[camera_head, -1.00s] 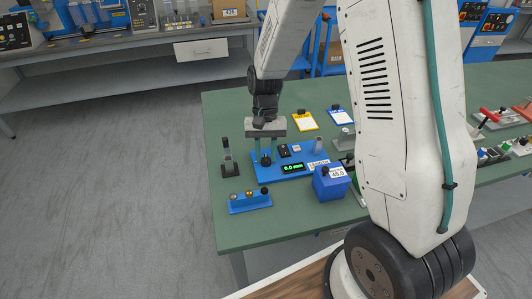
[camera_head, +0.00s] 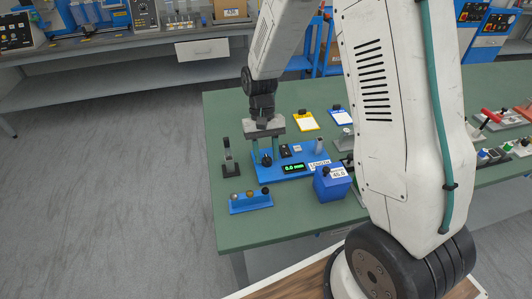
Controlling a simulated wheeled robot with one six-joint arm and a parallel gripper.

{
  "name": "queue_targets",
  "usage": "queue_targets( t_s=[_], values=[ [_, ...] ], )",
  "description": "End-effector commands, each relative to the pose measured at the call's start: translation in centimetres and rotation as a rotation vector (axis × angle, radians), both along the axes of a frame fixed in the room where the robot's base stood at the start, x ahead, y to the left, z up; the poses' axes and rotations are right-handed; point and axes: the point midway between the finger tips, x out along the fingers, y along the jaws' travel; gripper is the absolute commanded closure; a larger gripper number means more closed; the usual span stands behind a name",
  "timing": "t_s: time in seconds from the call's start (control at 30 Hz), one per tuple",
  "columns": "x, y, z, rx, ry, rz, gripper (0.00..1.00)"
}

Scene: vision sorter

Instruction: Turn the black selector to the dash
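The black selector (camera_head: 267,161) is a small dark knob at the left end of a blue device (camera_head: 291,176). The device has a green-lit display (camera_head: 294,168), which seems to read 0.0 mm, and a LENGTH label (camera_head: 319,164). My gripper (camera_head: 266,156) points down over the selector. Its two greenish fingers are apart, one on each side of the knob, and a gap seems to show between them and it. Contact cannot be made out. The selector's pointer and the dash mark are too small to see.
A blue box (camera_head: 332,184) labelled 45.0 stands at the device's front right. A blue rack (camera_head: 250,202) with small knobs lies in front, and a dark post stand (camera_head: 229,162) at left. Yellow (camera_head: 305,121) and blue cards lie behind. The green table (camera_head: 285,228) is clear in front.

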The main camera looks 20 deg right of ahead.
Motion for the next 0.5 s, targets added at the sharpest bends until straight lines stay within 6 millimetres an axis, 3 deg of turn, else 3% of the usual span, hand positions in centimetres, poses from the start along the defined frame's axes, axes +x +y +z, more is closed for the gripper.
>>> queue_targets(
  t_s=[0.33, 0.5],
  values=[
    [0.0, 0.0, 0.1, 0.000, 0.002, -0.001, 0.51],
    [0.8, -0.2, 1.9, 0.000, -0.001, 0.000, 0.51]
  ],
)
